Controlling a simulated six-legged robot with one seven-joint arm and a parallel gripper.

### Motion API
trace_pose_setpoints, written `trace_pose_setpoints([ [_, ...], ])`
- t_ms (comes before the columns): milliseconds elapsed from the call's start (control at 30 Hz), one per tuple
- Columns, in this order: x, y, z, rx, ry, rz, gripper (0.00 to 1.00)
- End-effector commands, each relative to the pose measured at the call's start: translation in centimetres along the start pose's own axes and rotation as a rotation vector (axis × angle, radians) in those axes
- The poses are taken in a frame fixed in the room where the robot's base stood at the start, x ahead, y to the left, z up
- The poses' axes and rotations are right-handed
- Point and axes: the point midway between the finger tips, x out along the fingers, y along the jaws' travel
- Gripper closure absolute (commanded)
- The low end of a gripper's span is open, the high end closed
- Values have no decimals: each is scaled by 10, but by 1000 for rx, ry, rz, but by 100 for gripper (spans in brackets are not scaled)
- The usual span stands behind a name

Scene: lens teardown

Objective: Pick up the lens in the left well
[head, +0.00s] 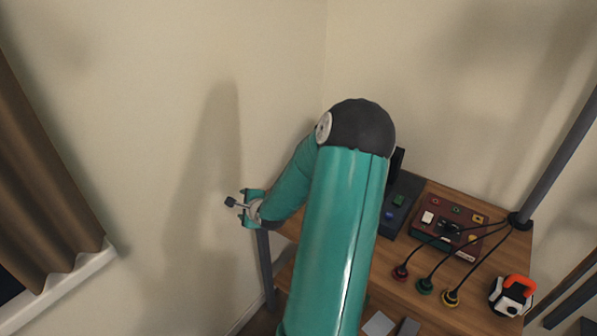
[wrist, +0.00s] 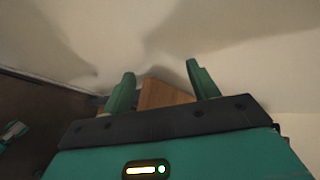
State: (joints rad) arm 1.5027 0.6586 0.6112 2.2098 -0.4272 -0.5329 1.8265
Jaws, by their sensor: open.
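I cannot make out the lens or the left well in either view; my arm covers part of the table in the head view. My gripper (head: 246,207) is left of the wooden table (head: 385,282), out past its edge and in front of the bare wall. In the wrist view my gripper (wrist: 160,70) has its two green fingers wide apart with nothing between them. A corner of the table (wrist: 165,94) shows beyond the fingers.
A dark tray (head: 406,190) with small blue and green pieces is partly hidden behind my arm. A dark red panel (head: 425,237) has cables running to red, green and yellow round ends. An orange-handled white object (head: 508,297) stands right. A grey post (head: 558,160) rises there.

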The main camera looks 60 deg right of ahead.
Motion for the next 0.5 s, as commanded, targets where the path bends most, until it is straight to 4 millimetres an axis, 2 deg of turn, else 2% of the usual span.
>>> trace_pose_setpoints([
  [33, 3, -2, -26, 139, -4, -55, 40],
  [167, 1, -17, -81, 494, -45, -232, 40],
  [300, -15, -35, -140, 843, -117, -447, 40],
  [400, -31, -45, -175, 1025, -173, -581, 40],
  [500, -44, -51, -196, 1134, -217, -669, 40],
])
